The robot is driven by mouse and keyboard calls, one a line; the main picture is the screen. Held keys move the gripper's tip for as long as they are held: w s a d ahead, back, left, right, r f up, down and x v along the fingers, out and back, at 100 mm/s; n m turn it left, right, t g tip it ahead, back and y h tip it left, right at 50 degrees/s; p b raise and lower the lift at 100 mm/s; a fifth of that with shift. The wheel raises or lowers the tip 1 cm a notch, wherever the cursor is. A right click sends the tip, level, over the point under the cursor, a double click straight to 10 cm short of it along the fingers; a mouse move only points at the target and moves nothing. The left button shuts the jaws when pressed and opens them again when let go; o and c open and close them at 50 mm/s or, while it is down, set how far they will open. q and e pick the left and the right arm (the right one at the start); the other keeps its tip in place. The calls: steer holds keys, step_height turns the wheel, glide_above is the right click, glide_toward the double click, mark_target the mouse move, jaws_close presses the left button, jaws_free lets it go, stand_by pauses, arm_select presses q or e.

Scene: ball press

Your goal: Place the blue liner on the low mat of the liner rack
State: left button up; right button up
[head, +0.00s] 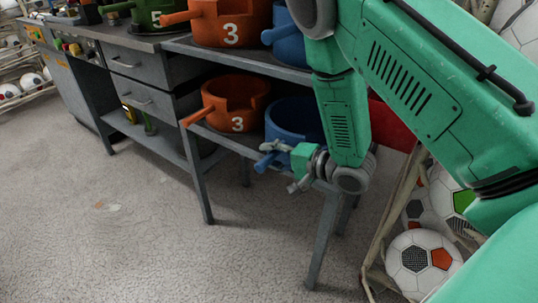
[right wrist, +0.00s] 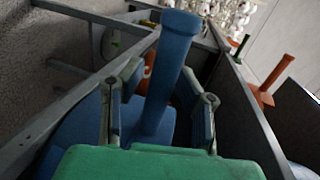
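A blue liner (head: 293,118) sits on the low shelf of the liner rack (head: 325,210), partly hidden behind my right arm. Its handle (head: 266,162) sticks out past the shelf's front edge. My right gripper (head: 282,166) is at this handle. In the right wrist view the blue handle (right wrist: 168,75) stands between the two fingers of my right gripper (right wrist: 160,115), which are apart with gaps on both sides. The blue body (right wrist: 75,145) lies below. Another blue liner (head: 287,42) is on the upper shelf, partly hidden. The low mat under the blue liner cannot be made out. My left gripper is not in view.
An orange liner marked 3 (head: 235,103) stands left of the low blue one; another (head: 230,22) is above. A green liner (head: 155,14) is on the workbench (head: 140,70). Soccer balls (head: 423,260) fill a rack at right. The floor in front is clear.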

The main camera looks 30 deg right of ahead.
steer(key=shift+d, duration=0.25)
steer(key=shift+r, duration=0.1)
steer(key=p+v, duration=0.2)
steer(key=v, duration=0.5)
steer(key=shift+a, duration=0.1)
steer(key=s+a+f+n+g+h, duration=0.25)
steer(key=s+f+n, duration=0.2)
steer(key=f, duration=0.35)
steer(key=s+a+f+n+g+h, duration=0.1)
steer(key=s+f+n+g+h, duration=0.15)
steer(key=s+f+g, duration=0.35)
steer(key=s+a+f+n+g, duration=0.1)
steer(key=s+f+n+g, duration=0.1)
steer(key=s, duration=0.4)
steer(key=s+a+f+n+g+h, duration=0.1)
steer(key=s+f+n+g, duration=0.1)
steer(key=s+f+n, duration=0.2)
steer(key=s, duration=0.3)
steer(key=shift+s+a+f+n+g, duration=0.25)
steer(key=shift+a+f+n+g, duration=0.05)
steer(key=shift+a+g, duration=0.1)
